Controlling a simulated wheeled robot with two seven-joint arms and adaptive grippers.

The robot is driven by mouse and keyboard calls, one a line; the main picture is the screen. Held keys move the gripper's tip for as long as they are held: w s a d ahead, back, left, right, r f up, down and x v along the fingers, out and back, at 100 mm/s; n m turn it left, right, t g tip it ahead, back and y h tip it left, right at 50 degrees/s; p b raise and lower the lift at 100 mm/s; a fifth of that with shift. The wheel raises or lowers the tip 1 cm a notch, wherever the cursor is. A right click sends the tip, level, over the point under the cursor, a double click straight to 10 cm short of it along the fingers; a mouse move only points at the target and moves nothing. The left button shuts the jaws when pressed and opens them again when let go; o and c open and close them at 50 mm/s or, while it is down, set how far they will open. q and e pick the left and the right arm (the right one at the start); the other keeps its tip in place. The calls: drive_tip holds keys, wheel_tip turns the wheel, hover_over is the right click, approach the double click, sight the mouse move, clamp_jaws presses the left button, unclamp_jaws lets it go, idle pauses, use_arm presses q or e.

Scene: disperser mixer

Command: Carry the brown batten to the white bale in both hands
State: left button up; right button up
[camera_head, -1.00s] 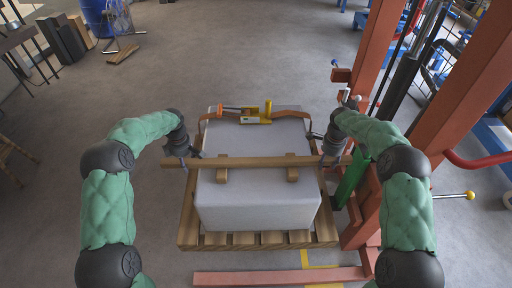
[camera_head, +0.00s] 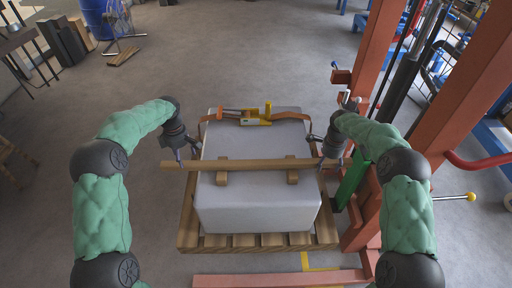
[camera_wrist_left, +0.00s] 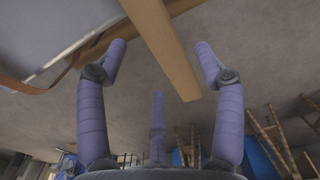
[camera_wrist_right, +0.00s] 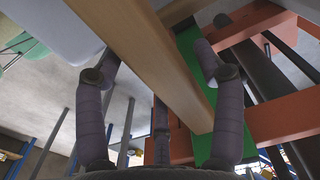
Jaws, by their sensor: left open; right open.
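The brown batten (camera_head: 242,163) lies level across two small wooden blocks on top of the white bale (camera_head: 257,209). Its ends stick out past the bale's left and right sides. My left gripper (camera_head: 188,160) is open at the batten's left end; in the left wrist view the batten's end (camera_wrist_left: 168,55) lies between the spread fingers, apart from them. My right gripper (camera_head: 328,163) is open at the right end; in the right wrist view the batten (camera_wrist_right: 150,65) passes between the spread fingers. Whether any finger touches it there, I cannot tell.
The bale stands on a wooden pallet (camera_head: 243,241). A yellow and orange strap tool (camera_head: 257,117) lies on the bale's far edge. An orange steel frame (camera_head: 450,120) and a green post (camera_head: 352,181) stand close on the right.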

use_arm(q)
wheel_tip(320, 180, up, 5)
drive_tip(key=shift+r, duration=0.1)
use_arm(e)
drive_tip(key=shift+r, duration=0.25)
use_arm(q)
drive_tip(key=shift+r, duration=0.3)
use_arm(e)
wheel_tip(320, 180, up, 12)
drive_tip(key=shift+f, duration=0.25)
